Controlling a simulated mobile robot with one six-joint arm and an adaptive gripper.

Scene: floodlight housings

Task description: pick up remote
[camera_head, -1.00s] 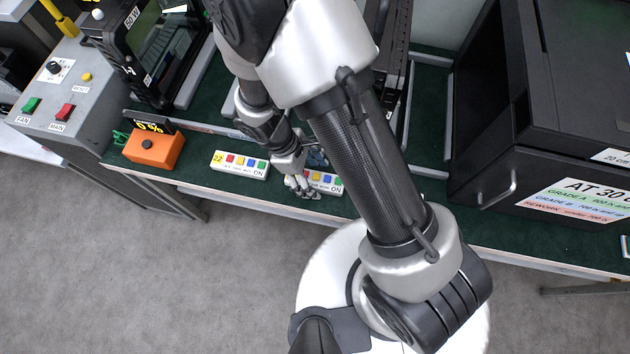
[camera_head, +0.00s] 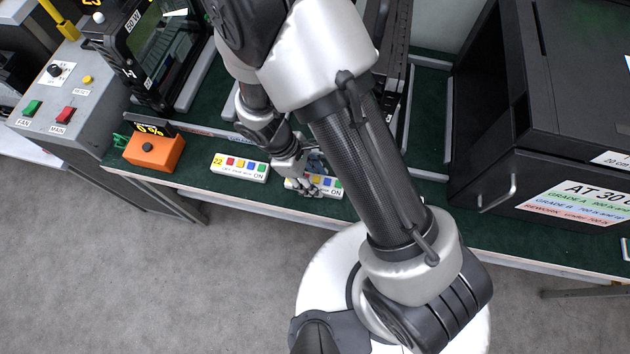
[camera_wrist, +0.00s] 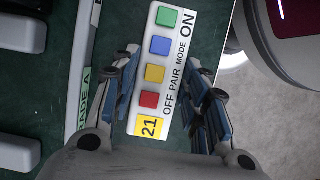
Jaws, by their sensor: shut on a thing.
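A white remote with green, blue, yellow and red buttons, a yellow "21" label and "OFF PAIR MODE ON" text (camera_wrist: 178,62) lies between my gripper's fingers in the wrist view. In the head view the same remote (camera_head: 331,188) is at the front edge of the green bench, partly hidden by my gripper (camera_head: 305,187). My gripper (camera_wrist: 165,95) is shut on the remote, one blue-padded finger along each long side. A second similar white remote labelled 22 (camera_head: 240,166) lies to the left, apart from my gripper.
An orange box (camera_head: 153,151) with a black knob stands left of the remotes. A grey control panel (camera_head: 62,95) is at far left, with a floodlight housing (camera_head: 150,50) behind. A large black cabinet (camera_head: 540,120) with a handle stands on the right.

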